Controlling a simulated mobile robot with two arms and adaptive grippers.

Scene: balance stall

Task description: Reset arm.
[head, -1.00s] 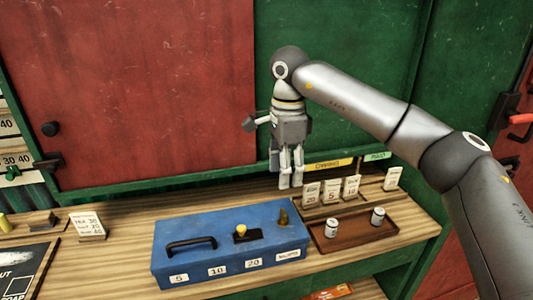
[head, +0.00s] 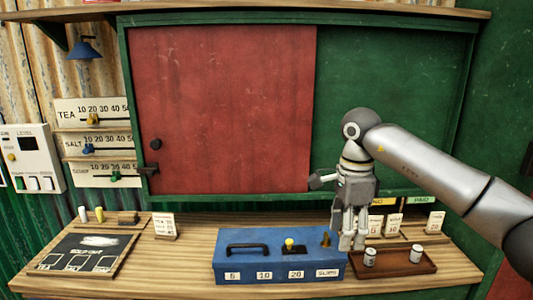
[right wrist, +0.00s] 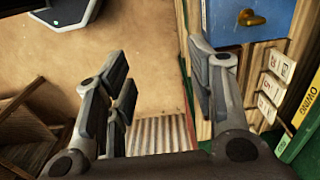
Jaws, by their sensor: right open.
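My right gripper (head: 351,243) hangs fingers-down in the head view, in front of the green panel and near the right end of the blue cash box (head: 300,262). It is open and empty. In the right wrist view its fingers (right wrist: 163,80) stand apart with nothing between them. The grey right arm (head: 430,170) reaches in from the right edge. My left gripper is not in view.
A brown tray (head: 402,269) with two small white cylinders is right of the box, with price cards (head: 435,222) behind. A chalkboard (head: 85,252) lies at left. A red sliding panel (head: 225,110) stands behind the counter. The counter between chalkboard and box is mostly clear.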

